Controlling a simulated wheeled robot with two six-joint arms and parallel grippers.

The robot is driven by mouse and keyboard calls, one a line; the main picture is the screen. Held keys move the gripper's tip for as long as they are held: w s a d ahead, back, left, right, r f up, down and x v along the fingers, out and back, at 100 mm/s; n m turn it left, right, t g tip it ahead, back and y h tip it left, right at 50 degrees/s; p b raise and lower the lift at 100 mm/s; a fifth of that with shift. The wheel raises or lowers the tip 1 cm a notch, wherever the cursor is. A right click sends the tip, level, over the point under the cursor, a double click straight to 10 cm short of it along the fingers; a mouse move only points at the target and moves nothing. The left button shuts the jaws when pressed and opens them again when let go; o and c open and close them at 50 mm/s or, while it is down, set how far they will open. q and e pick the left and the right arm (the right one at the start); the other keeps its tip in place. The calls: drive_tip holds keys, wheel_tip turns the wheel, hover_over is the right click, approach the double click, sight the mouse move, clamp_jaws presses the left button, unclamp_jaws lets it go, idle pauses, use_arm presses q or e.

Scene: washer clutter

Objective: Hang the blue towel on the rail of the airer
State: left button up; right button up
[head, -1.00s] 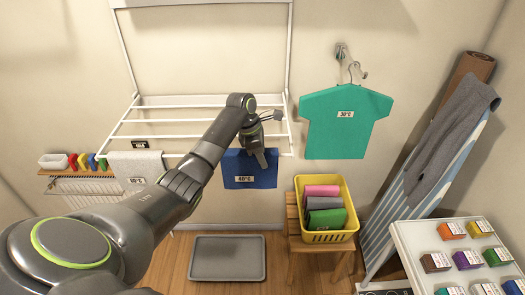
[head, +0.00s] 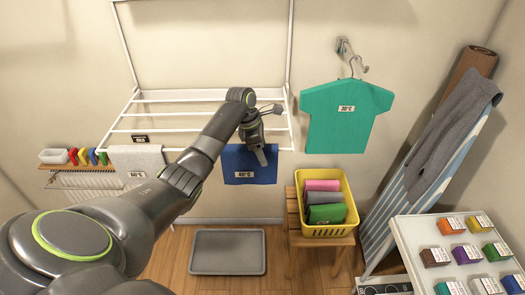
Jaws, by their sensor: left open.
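The blue towel (head: 247,172) hangs at the front rail of the white airer (head: 200,110), toward its right end, with a 40°C tag on its face. The rail itself is hidden behind the towel's top edge and my arm. My left gripper (head: 262,157) is open, pointing down in front of the towel's upper right part. I cannot tell whether it touches the cloth. My right gripper is not in view.
A white towel (head: 138,160) hangs on the same rail at the left. A yellow basket (head: 348,188) of folded cloths stands on a wooden stool. A green shirt (head: 345,115) hangs from a wall hook. A grey tray (head: 228,252) lies on the floor.

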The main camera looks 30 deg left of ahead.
use_arm(q)
drive_tip(key=b+v, duration=0.3)
drive_tip(key=v, duration=0.8)
drive_tip(key=w+p+v, duration=0.1)
drive_tip(key=p+v, duration=0.2)
drive_tip(key=v, duration=0.3)
drive_tip(key=shift+s, duration=0.55)
drive_tip(key=shift+d, duration=0.1)
